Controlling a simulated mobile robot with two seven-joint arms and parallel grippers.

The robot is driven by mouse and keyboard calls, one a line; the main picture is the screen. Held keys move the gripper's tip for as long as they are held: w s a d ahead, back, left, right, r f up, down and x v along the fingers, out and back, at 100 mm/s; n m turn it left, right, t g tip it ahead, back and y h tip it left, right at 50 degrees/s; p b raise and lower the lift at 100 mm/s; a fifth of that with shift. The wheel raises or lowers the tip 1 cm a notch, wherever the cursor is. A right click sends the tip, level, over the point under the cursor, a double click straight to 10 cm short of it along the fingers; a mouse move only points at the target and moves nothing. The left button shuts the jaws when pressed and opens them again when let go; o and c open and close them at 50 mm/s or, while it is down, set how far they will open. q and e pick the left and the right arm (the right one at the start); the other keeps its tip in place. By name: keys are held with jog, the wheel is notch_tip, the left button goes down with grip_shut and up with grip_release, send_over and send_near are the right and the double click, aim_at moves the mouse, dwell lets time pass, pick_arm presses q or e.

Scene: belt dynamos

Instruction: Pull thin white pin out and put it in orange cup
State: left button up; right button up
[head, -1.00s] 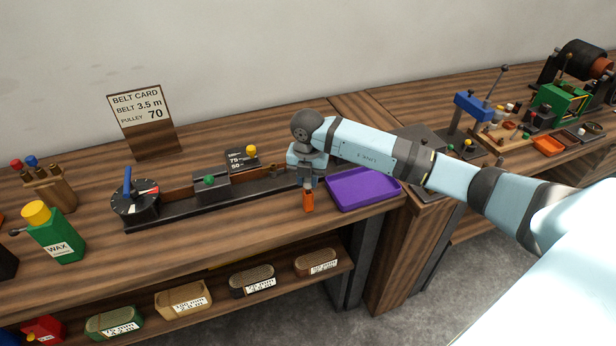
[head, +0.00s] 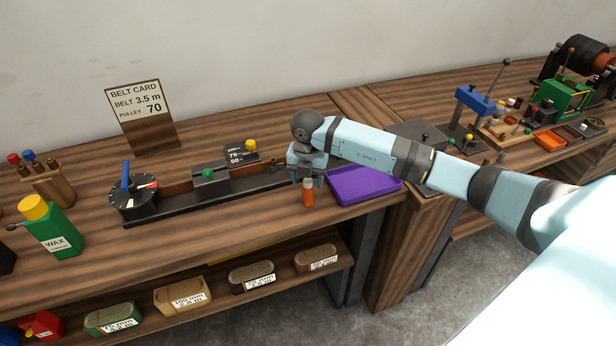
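A small orange cup (head: 308,197) stands upright near the front edge of the left bench, just left of the purple tray. A small pale thing shows at its top; it is too small to tell whether it is the thin white pin. My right gripper (head: 308,182) points down right over the cup, its fingers apart on either side of the cup's top. It looks open, with nothing held between the fingers. I cannot make out the white pin anywhere else. My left gripper is not in view.
The purple tray (head: 362,187) is empty beside the cup. A black rail device with a dial (head: 132,203) and a green-knobbed block (head: 210,181) lies to the left. A green wax bottle (head: 50,230) stands further left. The bench front between the bottle and cup is clear.

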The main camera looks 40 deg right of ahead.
aim_at(308, 181)
notch_tip(308, 181, up, 14)
jog(key=b, duration=0.1)
dwell(0.5)
jog(key=shift+s+a+f, duration=0.1)
dwell(0.5)
